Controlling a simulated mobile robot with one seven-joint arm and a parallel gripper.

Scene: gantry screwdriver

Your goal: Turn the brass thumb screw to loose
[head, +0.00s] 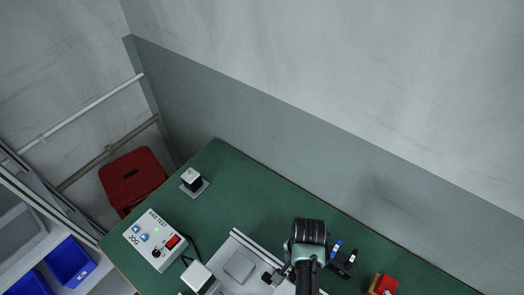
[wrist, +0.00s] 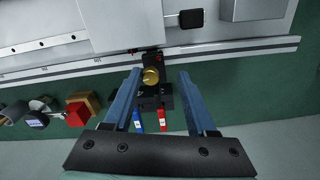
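The brass thumb screw (wrist: 150,76) shows in the wrist view as a small round golden knob on a black block (wrist: 152,60) at the edge of the metal rail. My gripper (wrist: 160,72) is open, with its two blue-grey fingers apart, one on each side of the screw. The screw sits nearer the left fingertip. I see no contact, though the depth between fingers and screw is hard to judge. In the head view my arm (head: 308,235) reaches down over the bench, and I cannot make out the screw or the fingertips there.
Blue (wrist: 138,122) and red (wrist: 162,118) pieces stand between my fingers, below the screw. A wooden box (wrist: 90,100) with a red block lies left. The metal rail (wrist: 230,46) runs across above. A control box (head: 155,240) stands on the green bench (head: 240,185).

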